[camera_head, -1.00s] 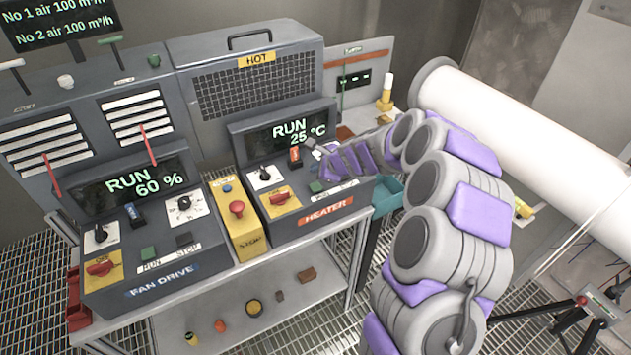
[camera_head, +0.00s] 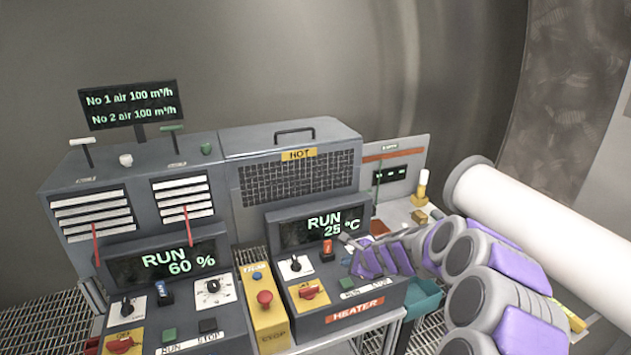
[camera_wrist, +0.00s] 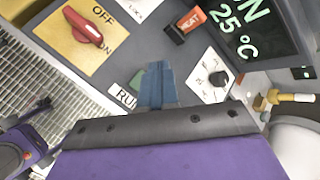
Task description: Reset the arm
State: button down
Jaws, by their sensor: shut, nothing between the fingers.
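The head view does not show clearly whether the fingertips touch the panel. The heater display (camera_head: 322,226) reads RUN 25 °C, and an orange-topped switch (camera_head: 327,250) is just left of the gripper.
The fan drive panel (camera_head: 190,315) reads RUN 60 %. A yellow box with a red stop button (camera_head: 265,298) sits between the panels. A mesh box labelled HOT (camera_head: 297,185) stands behind. A white pipe (camera_head: 540,220) and teal bin (camera_head: 424,297) lie near my arm.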

jog(key=s+a+r+n+g+b, duration=0.1)
jog(key=s+a+r+n+g, duration=0.1)
jog(key=s+a+n, duration=0.35)
jog(key=s+a+r+n+g+y+b, duration=0.1)
jog(key=s+a+r+n+b, duration=0.15)
jog(key=s, duration=0.65)
jog(key=s+a+r+n+g, duration=0.2)
jog(key=s+a+n, duration=0.15)
jog(key=s, duration=0.35)
jog(key=s+d+f+n+g+h+b, duration=0.1)
jog(key=s+d+n+h, duration=0.1)
jog(key=s, duration=0.8)
jog(key=s+d+f+n+g+h+b, duration=0.2)
jog(key=s+d+n, duration=0.2)
jog(key=s, duration=0.6)
jog(key=s+d+f+n+g+h+b, duration=0.1)
jog(key=s+d+n, duration=0.2)
jog(key=s, duration=0.7)
jog(key=d, duration=0.2)
jog(key=shift+d+f+g+h+b, duration=0.3)
jog(key=shift+f+h, duration=0.05)
jog(key=shift+h, duration=0.05)
